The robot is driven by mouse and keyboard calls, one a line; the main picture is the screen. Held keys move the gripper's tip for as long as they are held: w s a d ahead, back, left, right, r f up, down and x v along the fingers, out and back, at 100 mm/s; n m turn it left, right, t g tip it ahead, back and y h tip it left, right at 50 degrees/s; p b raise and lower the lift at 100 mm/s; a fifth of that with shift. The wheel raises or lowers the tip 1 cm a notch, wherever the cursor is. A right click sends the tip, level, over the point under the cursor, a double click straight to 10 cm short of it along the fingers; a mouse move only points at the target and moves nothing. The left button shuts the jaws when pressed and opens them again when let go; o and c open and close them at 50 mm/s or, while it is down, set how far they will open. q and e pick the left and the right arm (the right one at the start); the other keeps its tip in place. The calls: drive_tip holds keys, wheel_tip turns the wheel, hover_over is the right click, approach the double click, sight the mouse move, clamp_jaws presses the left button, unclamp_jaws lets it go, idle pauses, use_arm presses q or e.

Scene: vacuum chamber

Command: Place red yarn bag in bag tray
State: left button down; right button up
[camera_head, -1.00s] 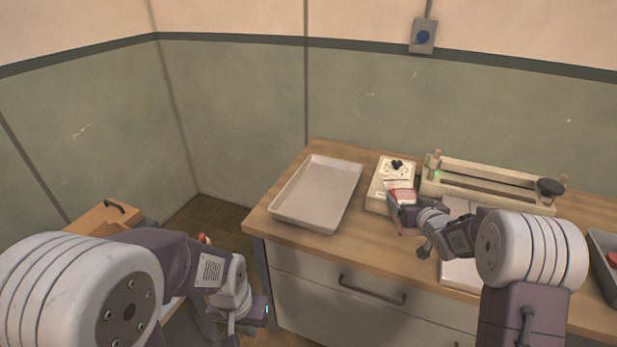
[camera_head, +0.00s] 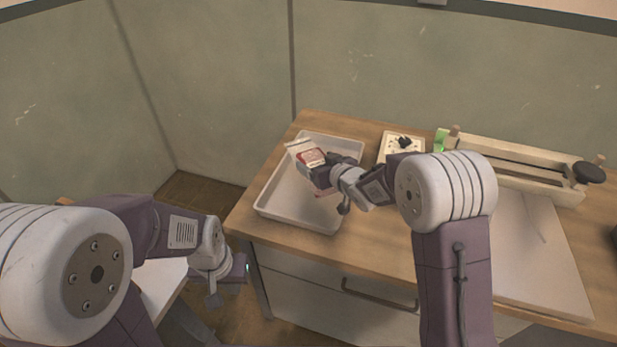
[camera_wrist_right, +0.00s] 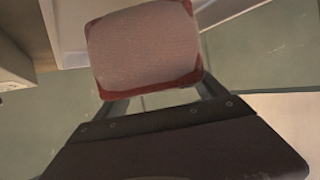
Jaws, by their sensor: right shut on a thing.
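The red yarn bag (camera_head: 311,158) is a small clear-and-white packet with red contents. My right gripper (camera_head: 322,170) is shut on it and holds it over the bag tray (camera_head: 268,204), a shallow pale metal tray at the left of the wooden counter. In the right wrist view the bag (camera_wrist_right: 145,45) fills the space between the fingers, showing a pale face with red edges. I cannot tell its exact height above the tray. My left gripper (camera_head: 232,272) is low at the left, away from the counter; its fingers are not clear.
A scale-like device (camera_head: 402,147) stands right of the tray. A long bag sealer (camera_head: 510,172) with a dark knob lies along the back. A pale board (camera_head: 535,250) covers the counter's right part. A drawer handle (camera_head: 380,295) is on the counter's front.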

sight(308, 163)
drive_tip(key=shift+w+a+f, duration=0.25)
drive_tip(key=shift+a+f, duration=0.05)
drive_tip(key=shift+a, duration=0.2)
drive_tip(key=shift+w+a+f, duration=0.2)
drive_tip(key=shift+a+f, duration=0.1)
drive_tip(key=shift+a, duration=0.15)
drive_tip(key=shift+w+a+f, duration=0.15)
drive_tip(key=shift+a+f, duration=0.05)
drive_tip(key=shift+a, duration=0.3)
drive_tip(key=shift+f, duration=2.05)
drive_tip(key=shift+f+b, duration=0.1)
drive_tip(key=shift+b, duration=0.3)
drive_tip(key=o, duration=1.9)
drive_tip(key=shift+d, duration=0.1)
drive_tip(key=v, duration=1.2)
